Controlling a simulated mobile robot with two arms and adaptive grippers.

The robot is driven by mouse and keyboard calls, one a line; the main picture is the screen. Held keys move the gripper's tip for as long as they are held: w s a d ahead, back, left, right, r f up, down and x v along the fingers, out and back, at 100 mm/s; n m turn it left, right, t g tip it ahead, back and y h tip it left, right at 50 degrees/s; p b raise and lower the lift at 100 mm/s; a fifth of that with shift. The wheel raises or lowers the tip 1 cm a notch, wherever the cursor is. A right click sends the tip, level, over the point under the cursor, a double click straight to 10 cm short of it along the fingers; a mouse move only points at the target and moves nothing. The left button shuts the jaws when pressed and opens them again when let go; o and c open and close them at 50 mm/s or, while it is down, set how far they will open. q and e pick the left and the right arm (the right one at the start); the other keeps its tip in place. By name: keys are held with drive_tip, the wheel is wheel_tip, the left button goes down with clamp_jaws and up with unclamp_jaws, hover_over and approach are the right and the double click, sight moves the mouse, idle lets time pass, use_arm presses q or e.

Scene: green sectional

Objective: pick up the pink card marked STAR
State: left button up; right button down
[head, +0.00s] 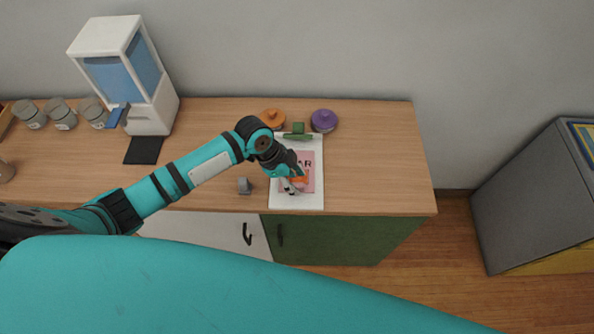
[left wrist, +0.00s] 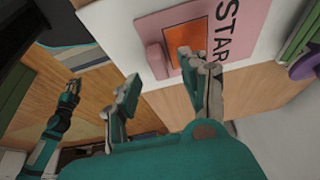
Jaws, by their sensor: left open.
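The pink card (head: 310,183) lies on a white board on the wooden counter, with dark letters partly covered by my arm in the head view.
The white board (head: 316,201) has a green clip (head: 298,132) at its far end. Orange (head: 273,118) and purple (head: 323,121) lidded pots stand behind it. A white dispenser (head: 150,105) stands farther left. Counter right of the board is clear.

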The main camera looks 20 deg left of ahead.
use_arm(q)
drive_tip(key=shift+x, duration=0.8)
drive_tip(key=shift+c, duration=0.4)
drive_tip(key=c, duration=0.8)
